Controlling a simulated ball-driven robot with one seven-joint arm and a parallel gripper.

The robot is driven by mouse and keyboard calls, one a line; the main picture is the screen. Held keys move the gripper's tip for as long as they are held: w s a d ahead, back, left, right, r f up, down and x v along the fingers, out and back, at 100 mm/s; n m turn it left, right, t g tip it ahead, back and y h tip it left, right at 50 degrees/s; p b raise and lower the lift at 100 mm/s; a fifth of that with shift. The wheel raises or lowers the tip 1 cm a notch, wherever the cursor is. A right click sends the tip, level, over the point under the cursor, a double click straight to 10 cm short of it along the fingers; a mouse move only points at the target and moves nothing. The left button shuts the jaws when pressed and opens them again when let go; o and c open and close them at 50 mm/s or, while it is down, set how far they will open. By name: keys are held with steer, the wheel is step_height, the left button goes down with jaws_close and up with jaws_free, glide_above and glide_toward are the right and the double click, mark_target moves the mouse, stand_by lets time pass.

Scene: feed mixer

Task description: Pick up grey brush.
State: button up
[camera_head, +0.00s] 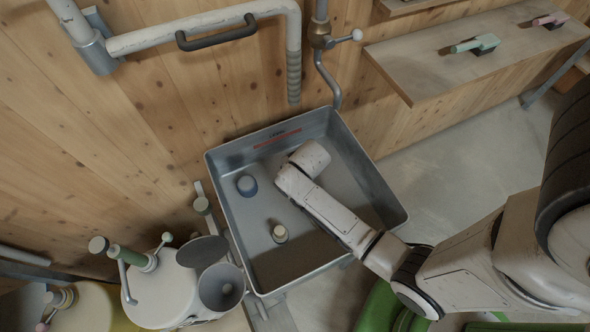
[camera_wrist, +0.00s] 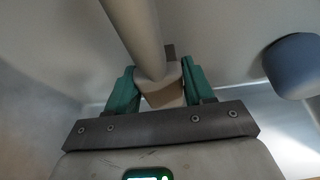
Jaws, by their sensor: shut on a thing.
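In the wrist view my gripper (camera_wrist: 160,72), with green fingers, is shut on a grey-beige thing that I take for the grey brush (camera_wrist: 143,38). One finger lies on each side of its blocky part, and a long round handle runs up out of the picture. In the head view my arm reaches down into the grey tub (camera_head: 378,185); the fingers and the brush are hidden there. I cannot tell whether the brush touches the tub.
A blue round thing (camera_head: 247,186) and a small cream-topped one (camera_head: 280,233) stand in the tub. A pipe (camera_head: 326,72) hangs behind it. A shelf (camera_head: 440,62) at upper right bears a green brush (camera_head: 475,44) and a pink one (camera_head: 550,20). A mixer drum (camera_head: 165,288) stands at lower left.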

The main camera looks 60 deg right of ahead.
steer(key=shift+r, duration=0.1)
steer(key=shift+r, duration=0.25)
step_height(320, 180, up, 2)
steer(key=shift+r, duration=0.1)
steer(key=s+a+r, duration=0.4)
steer(key=s+r, duration=0.6)
steer(key=s, duration=0.3)
steer(key=shift+s+a, duration=0.15)
steer(key=shift+a, duration=0.05)
steer(key=o, duration=0.6)
steer(key=c, duration=0.7)
